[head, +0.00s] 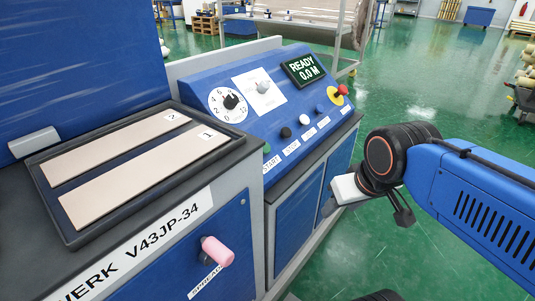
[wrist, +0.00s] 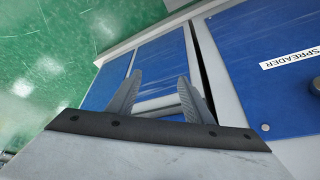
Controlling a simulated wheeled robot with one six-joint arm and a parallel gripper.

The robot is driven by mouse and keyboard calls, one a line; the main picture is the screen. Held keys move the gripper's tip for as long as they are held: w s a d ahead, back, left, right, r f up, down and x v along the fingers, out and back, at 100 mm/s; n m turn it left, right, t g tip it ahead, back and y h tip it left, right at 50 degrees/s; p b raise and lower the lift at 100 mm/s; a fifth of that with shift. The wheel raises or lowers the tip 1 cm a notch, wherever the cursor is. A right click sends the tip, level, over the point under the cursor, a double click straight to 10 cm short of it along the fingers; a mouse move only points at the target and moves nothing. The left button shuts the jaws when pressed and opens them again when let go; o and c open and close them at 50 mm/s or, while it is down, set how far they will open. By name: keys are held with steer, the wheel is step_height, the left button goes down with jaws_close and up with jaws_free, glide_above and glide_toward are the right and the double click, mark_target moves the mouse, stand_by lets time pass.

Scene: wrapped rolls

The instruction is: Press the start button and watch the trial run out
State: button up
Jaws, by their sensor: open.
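The blue control panel (head: 255,85) stands in the middle of the head view. Its green start button (head: 267,149) is at the lower left of the button row, above a label reading START. The display (head: 303,69) reads READY and 0.0 M. My gripper (wrist: 160,77) is open and empty in the wrist view, its two grey fingers apart over blue cabinet fronts. In the head view it is to the right of the console, apart from the start button. The start button is not in the wrist view.
Beside the start button are a black stop button (head: 286,132), a white button (head: 304,119) and a red emergency knob (head: 341,90). A tray (head: 63,225) with two numbered strips lies left. A pink-capped spreader knob (head: 217,252) juts out in front. Green floor is free at right.

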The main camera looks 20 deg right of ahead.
steer(key=shift+c, duration=0.3)
jaws_close()
stand_by(1.7)
